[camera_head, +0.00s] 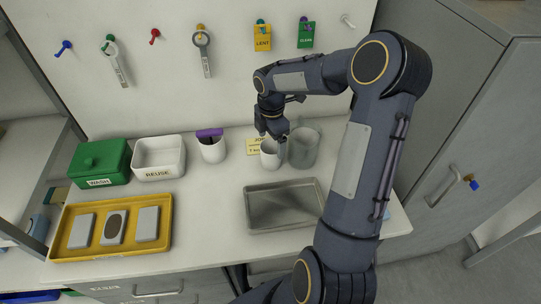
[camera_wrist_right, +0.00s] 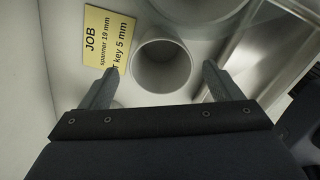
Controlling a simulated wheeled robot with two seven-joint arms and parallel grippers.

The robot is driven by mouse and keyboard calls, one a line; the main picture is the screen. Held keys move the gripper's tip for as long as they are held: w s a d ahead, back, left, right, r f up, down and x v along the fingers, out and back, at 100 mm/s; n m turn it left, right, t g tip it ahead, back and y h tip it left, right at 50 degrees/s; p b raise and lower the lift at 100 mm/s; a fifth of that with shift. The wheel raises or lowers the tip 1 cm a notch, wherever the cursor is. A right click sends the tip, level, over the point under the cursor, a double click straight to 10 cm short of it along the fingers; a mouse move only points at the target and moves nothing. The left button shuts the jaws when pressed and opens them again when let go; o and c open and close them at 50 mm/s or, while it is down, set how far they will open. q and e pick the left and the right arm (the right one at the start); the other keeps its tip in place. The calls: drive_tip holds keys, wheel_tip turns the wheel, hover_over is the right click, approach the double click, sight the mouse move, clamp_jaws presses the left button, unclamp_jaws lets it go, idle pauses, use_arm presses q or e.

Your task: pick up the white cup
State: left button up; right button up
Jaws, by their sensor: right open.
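The white cup (camera_head: 270,161) stands upright on the worktop, just left of a larger grey translucent container. My right gripper (camera_head: 272,133) is above the cup, pointing down and hiding part of its rim. In the right wrist view the open, empty cup (camera_wrist_right: 162,66) lies between the two spread fingers of my right gripper (camera_wrist_right: 158,76). The fingers are open and hold nothing. I cannot tell how far down the fingertips reach beside the cup. My left gripper is not in view.
The grey container (camera_head: 304,148) stands close by the cup. A yellow job card (camera_wrist_right: 104,40) lies beside it. A second white cup (camera_head: 213,154) with a purple-topped item, a white REUSE bin (camera_head: 159,158), a green WASH box (camera_head: 98,161) and a metal tray (camera_head: 284,205) are nearby.

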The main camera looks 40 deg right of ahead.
sight(271, 147)
drive_tip(key=shift+s+f, duration=0.1)
drive_tip(key=shift+f, duration=1.45)
drive_tip(key=shift+c, duration=0.5)
drive_tip(key=c, duration=0.9)
drive_tip(key=shift+r, duration=0.1)
drive_tip(key=shift+c, duration=0.2)
